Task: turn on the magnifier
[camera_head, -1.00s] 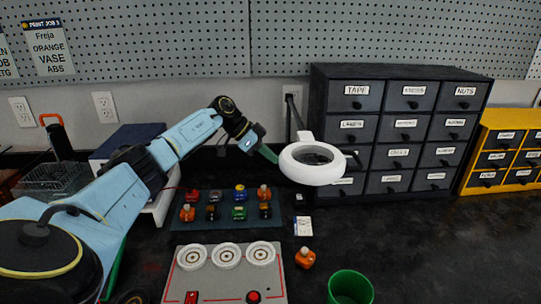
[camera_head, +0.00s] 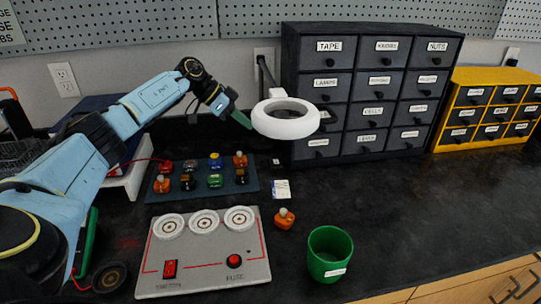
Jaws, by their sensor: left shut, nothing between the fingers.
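The magnifier (camera_head: 285,132) is a white ring-shaped lamp head on a dark arm that rises at its back near the wall. It hangs above the black bench, in front of the dark drawer cabinet. No lit ring or glow can be made out. My left gripper (camera_head: 242,120) comes in from the left, shut and empty, with its green fingertips just left of the ring's left edge. I cannot tell whether they touch it. My right gripper is not in view.
A dark drawer cabinet (camera_head: 390,165) stands behind, with a yellow one (camera_head: 440,130) to its right. A dark mat (camera_head: 205,195) holds several small bulb-like parts. A grey panel (camera_head: 205,280) with a red switch, an orange part (camera_head: 284,218) and a green cup (camera_head: 330,254) sit in front. The right bench is clear.

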